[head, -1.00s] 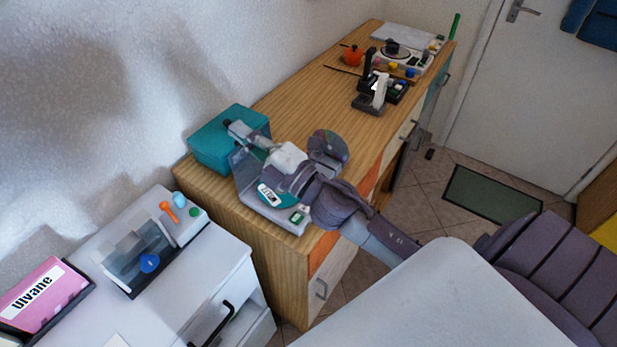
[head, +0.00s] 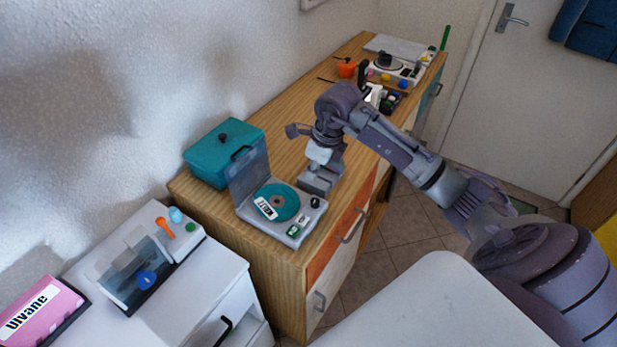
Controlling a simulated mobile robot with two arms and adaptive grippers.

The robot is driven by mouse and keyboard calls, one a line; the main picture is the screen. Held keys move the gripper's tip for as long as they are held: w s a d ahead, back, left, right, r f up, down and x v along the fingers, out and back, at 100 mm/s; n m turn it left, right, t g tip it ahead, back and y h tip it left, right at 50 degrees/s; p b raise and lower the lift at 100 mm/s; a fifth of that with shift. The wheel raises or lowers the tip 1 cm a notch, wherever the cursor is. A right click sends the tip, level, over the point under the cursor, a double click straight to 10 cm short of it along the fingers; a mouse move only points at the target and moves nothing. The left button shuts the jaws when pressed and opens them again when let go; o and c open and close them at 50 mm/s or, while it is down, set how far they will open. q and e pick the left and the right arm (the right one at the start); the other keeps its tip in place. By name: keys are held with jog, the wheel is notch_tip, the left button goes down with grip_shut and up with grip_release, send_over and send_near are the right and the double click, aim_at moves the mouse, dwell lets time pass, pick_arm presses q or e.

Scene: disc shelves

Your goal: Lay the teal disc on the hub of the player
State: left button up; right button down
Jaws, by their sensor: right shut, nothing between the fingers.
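The teal disc (head: 284,205) lies flat in the open grey player (head: 294,240), with a white label on its left part. It looks centred over the hub, which shows as a small spot in its middle. The player's lid (head: 249,178) stands raised at the back left. My right gripper (head: 313,190) is just above and behind the player's right back corner, pointing down, shut and empty, apart from the disc. My left gripper is not in view.
A teal box (head: 222,153) with a dark knob stands behind the player. A white unit with an orange spoon (head: 165,228) is at the left. A mixer-like device (head: 397,70) and an orange pot (head: 346,67) stand at the far end of the wooden cabinet (head: 290,110).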

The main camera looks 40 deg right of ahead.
aim_at(296, 194)
jog(key=p+x, duration=0.2)
jog(key=x, duration=0.6)
jog(key=shift+a+f, duration=0.1)
jog(key=shift+f, duration=0.15)
jog(key=shift+w+a+f+b, duration=0.1)
jog(key=shift+w+a+b, duration=0.3)
jog(key=shift+w+b, duration=0.45)
jog(key=shift+a, duration=0.1)
